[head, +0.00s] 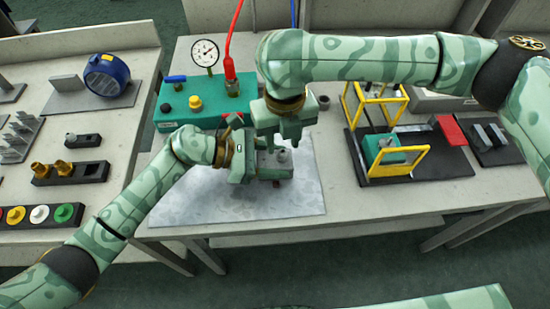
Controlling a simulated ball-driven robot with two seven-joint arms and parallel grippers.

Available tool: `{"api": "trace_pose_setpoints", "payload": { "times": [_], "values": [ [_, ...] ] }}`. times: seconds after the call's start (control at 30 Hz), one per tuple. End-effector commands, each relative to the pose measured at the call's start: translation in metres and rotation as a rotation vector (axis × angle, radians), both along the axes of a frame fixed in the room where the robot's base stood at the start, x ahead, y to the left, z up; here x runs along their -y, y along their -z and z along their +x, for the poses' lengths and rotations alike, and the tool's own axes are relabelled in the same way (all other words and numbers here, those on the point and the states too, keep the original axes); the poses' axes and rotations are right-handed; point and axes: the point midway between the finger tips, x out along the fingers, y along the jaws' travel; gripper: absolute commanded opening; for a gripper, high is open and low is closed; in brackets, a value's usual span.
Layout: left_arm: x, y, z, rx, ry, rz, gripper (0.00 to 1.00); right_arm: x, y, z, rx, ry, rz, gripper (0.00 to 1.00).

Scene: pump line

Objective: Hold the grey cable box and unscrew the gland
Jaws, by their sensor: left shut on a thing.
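The grey cable box (277,172) sits on the grey mat (220,200) in the middle of the bench. My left gripper (256,165) comes in from the left and is shut on the box at its left side. My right gripper (280,140) points down from above, over the box. Its fingers are small and overlap the box in the picture, so I cannot tell whether they are open or touch it. A short round grey part (284,154), perhaps the gland, shows on top of the box, just below the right gripper.
A green pump unit (208,108) with a gauge (205,53) and red hose stands behind. A black tray (430,165) with yellow frames lies to the right. A left side table holds a blue round device (106,75) and coloured caps (40,214). The mat's front is clear.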

Motion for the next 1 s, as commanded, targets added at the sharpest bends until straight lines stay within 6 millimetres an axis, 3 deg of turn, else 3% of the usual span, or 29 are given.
{"api": "trace_pose_setpoints", "payload": {
  "times": [0.53,0.93,0.97,1.0],
  "values": [
    [0.000,0.000,0.000,0.000,0.000,0.000,0.28,0.000,0.030,0.000,-0.001,-0.001,0.000,0.37],
    [0.000,0.000,0.000,0.000,0.000,0.000,0.28,0.000,0.030,0.000,0.000,-0.001,0.000,0.37],
    [0.000,0.000,0.000,0.000,0.000,0.000,0.28,0.000,0.030,0.000,0.000,-0.001,0.000,0.34],
    [0.000,0.000,0.000,0.000,0.000,0.000,0.28,0.000,0.030,0.000,0.000,-0.001,0.000,0.24]
  ]
}}
